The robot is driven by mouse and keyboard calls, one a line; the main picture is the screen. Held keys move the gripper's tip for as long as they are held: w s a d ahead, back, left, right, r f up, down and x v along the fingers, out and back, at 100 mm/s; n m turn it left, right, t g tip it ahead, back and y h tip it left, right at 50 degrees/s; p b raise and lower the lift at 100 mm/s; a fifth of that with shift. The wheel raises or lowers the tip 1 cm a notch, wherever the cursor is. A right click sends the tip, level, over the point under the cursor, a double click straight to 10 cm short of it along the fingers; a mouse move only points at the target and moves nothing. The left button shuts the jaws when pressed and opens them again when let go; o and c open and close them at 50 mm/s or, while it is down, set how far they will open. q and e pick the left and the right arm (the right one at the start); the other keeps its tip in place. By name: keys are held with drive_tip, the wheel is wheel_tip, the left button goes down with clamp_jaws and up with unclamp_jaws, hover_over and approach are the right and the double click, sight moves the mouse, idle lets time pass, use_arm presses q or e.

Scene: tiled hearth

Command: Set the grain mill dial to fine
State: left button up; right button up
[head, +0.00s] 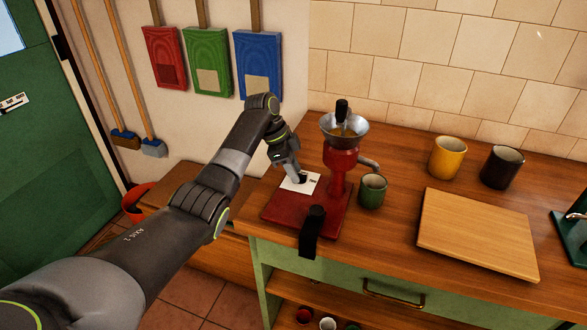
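The grain mill (341,170) is red, with a metal hopper (344,128) on top and a flat red base (285,212) on the counter. A white card (312,183) with small dark marks lies at the back left of the base. My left gripper (300,178) comes down over this card, its dark tips at or just above it. The tips hide part of the card, and I cannot make out the dial or its setting. Whether the fingers are open or closed is too small to tell. My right gripper is out of view.
A green mug (372,190) stands close to the mill's right. A black knob-like part with a strap (312,232) sits at the base's front edge.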

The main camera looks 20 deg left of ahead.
use_arm(q)
drive_tip(key=p+v, duration=0.1)
drive_tip(key=v, duration=1.6)
drive_tip(key=shift+a, duration=0.2)
drive_tip(key=shift+r, duration=0.1)
